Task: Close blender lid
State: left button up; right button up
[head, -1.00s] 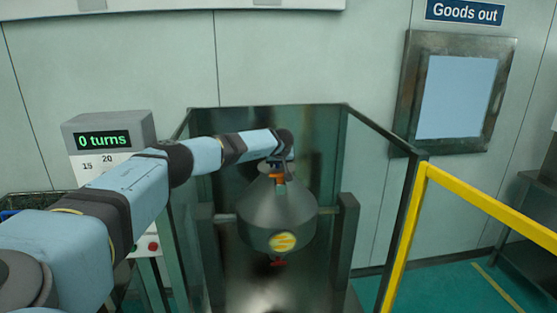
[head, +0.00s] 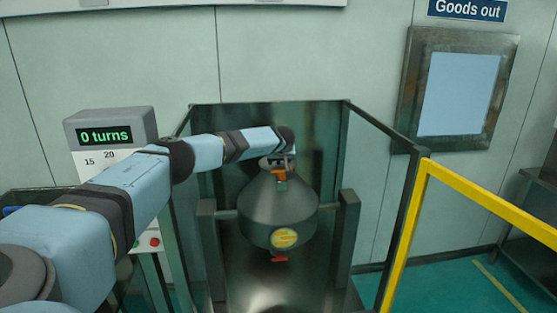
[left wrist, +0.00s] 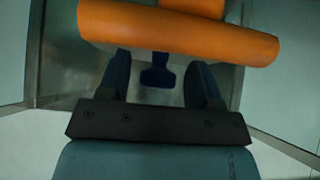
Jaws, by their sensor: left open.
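The blender (head: 277,208) is a grey conical vessel, narrow end up, hung between two dark posts. It has a yellow round label and a red part at its bottom. At its top is a small orange part (head: 278,174); the lid itself is hard to make out behind my arm. My left gripper (head: 281,167) is at the blender's top, by the orange part. In the left wrist view its two fingers (left wrist: 160,82) are apart, with a thick orange bar (left wrist: 180,32) across beyond them and a dark blue piece (left wrist: 157,76) showing between them. My right gripper is not in view.
A yellow rail (head: 490,204) stands at the right. A control box (head: 105,135) reading "0 turns" is at the left, behind my arm. Green floor (head: 445,285) is clear at the lower right.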

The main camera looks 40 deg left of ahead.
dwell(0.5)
pick_arm(q)
jog(key=shift+s+d+r, duration=0.15)
jog(key=shift+d+r, duration=0.15)
jog(key=shift+r, duration=0.1)
jog(key=b+v, duration=0.1)
jog(key=v, duration=1.1)
jog(key=shift+s+d+r+b, duration=0.15)
jog(key=shift+d+r+b, duration=0.05)
jog(key=shift+r+b, duration=0.15)
jog(key=shift+d+f, duration=0.1)
